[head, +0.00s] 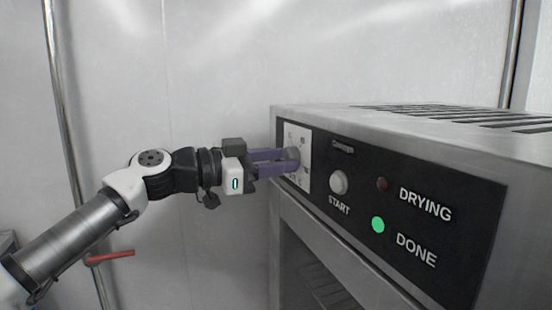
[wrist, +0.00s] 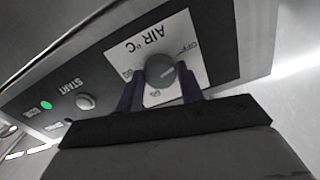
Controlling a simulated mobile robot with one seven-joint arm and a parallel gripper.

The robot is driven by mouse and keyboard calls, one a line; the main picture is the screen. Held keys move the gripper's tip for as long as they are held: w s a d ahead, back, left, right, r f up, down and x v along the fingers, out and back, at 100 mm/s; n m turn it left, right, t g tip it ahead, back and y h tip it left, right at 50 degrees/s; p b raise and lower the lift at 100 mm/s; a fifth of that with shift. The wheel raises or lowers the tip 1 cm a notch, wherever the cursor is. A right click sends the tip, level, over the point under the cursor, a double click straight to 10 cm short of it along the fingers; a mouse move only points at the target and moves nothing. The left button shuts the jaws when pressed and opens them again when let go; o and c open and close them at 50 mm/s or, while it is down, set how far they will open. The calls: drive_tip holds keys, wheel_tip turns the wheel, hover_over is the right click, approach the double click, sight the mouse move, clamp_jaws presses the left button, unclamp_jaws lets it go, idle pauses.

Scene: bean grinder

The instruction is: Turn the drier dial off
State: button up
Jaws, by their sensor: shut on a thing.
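The drier dial (wrist: 162,72) is a round grey knob on a white plate marked "AIR °C" and "OFF" in the wrist view. In the head view the dial (head: 292,155) is partly covered by my fingers. My gripper (head: 288,161) reaches it from the left, its two purple fingers shut on the dial. In the wrist view my gripper (wrist: 160,88) has one finger on each side of the knob. Which mark the dial points to cannot be told clearly.
The drier's black panel (head: 455,250) also has a START button (head: 339,182), a dark DRYING lamp (head: 382,184) and a lit green DONE lamp (head: 378,224). A vented metal top (head: 410,120) lies above. A red handle (head: 110,257) on a wall pipe is below my arm.

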idle(0.3)
drive_tip(key=o, duration=1)
drive_tip(key=b+v, duration=0.4)
drive_tip(key=v, duration=1)
